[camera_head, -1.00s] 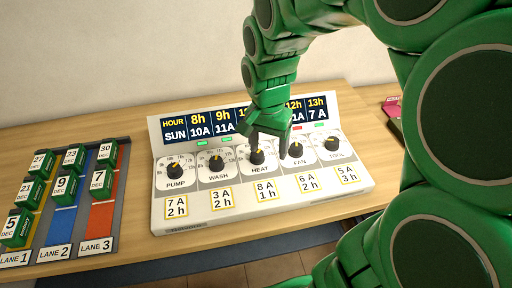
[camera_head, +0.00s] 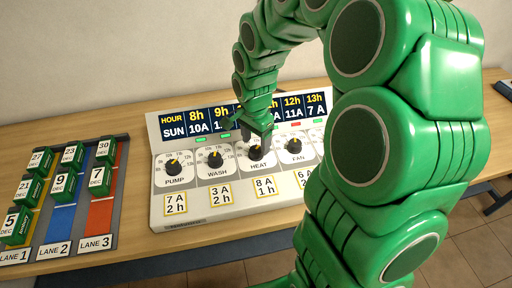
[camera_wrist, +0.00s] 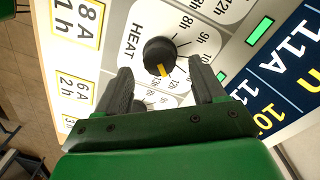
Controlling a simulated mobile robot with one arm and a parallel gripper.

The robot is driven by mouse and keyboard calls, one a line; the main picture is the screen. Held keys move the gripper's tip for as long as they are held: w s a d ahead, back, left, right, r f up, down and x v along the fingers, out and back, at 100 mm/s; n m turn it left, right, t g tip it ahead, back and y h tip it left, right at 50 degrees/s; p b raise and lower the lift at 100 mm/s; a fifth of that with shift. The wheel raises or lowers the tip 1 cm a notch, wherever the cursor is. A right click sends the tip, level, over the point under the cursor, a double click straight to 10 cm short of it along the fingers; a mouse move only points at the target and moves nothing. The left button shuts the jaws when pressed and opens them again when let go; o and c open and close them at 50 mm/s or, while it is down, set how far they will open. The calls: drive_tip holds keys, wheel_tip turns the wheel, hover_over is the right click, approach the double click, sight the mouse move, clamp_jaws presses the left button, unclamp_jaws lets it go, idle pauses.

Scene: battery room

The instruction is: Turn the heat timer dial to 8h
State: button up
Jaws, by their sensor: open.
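The heat timer dial (camera_head: 256,153) is a round black knob with a yellow pointer, third from left on the white panel. In the wrist view the HEAT dial (camera_wrist: 160,56) shows its pointer toward the lower, later-hour side of its scale, away from the 8h mark. The exact hour is hard to read. My gripper (camera_head: 256,136) is open just above this dial and partly covers it. In the wrist view my gripper (camera_wrist: 160,66) has one finger on each side of the dial's lower edge, with no clear contact.
The PUMP dial (camera_head: 173,167) and WASH dial (camera_head: 215,159) stand left of HEAT; the FAN dial (camera_head: 295,145) is close on its right. An hour display (camera_head: 197,122) runs behind. A lane rack (camera_head: 77,215) with green blocks lies left. My arm covers the panel's right end.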

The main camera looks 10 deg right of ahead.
sight(256, 149)
drive_tip(key=shift+f, duration=1.7)
drive_tip(key=shift+c, duration=0.3)
drive_tip(key=c, duration=1)
